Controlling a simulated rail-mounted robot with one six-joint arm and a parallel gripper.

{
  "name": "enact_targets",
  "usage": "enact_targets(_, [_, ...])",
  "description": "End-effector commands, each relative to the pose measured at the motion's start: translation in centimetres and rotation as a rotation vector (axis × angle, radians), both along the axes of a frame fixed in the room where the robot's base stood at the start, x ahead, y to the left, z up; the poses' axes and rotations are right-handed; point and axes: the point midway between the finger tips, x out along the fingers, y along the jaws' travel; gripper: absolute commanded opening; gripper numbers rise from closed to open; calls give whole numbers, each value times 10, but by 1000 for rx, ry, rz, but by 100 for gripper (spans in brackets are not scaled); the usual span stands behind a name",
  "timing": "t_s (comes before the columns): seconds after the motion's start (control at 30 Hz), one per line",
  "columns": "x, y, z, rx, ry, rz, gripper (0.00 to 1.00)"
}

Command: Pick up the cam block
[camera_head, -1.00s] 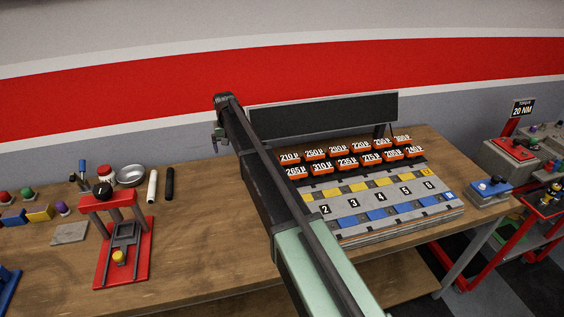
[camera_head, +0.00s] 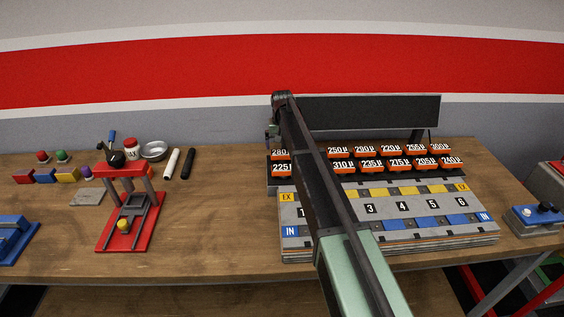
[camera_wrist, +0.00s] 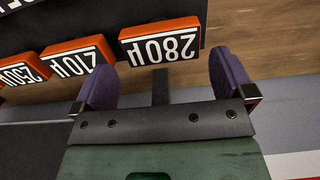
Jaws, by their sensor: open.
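No item in view is labelled as the cam block, so I cannot tell which it is. The grey numbered block (camera_head: 385,220) marked EX and IN lies on the bench at right, with yellow and blue patches on it. My gripper shows in the wrist view (camera_wrist: 160,65), with its two purple fingers wide apart and nothing between them. The orange 280µ tag block (camera_wrist: 160,38) is just beyond the fingertips, upside down in that view. In the head view my arm reaches over the left part of the numbered block and hides some tags, and the fingers are hidden.
A black rack holds two rows of orange tag blocks (camera_head: 365,150), with a black panel (camera_head: 370,112) behind. At left stand a red press (camera_head: 125,220), small coloured blocks (camera_head: 45,175), a metal bowl (camera_head: 153,151) and two rods. Bare bench (camera_head: 215,215) lies between.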

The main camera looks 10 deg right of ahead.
Motion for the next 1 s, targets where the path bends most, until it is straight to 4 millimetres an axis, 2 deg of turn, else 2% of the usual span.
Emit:
enact_targets(0.2, [-1, 2, -42, 0, 0, 0, 100])
enact_targets(0.3, [-1, 2, -54, 0, 0, 0, 100])
enact_targets(0.53, [-1, 2, -49, 0, 0, 0, 98])
enact_targets(0.7, [-1, 2, -49, 0, 0, 0, 72])
enact_targets(0.77, [-1, 2, -49, 0, 0, 0, 65])
enact_targets(1.0, [-1, 2, -48, 0, 0, 0, 65])
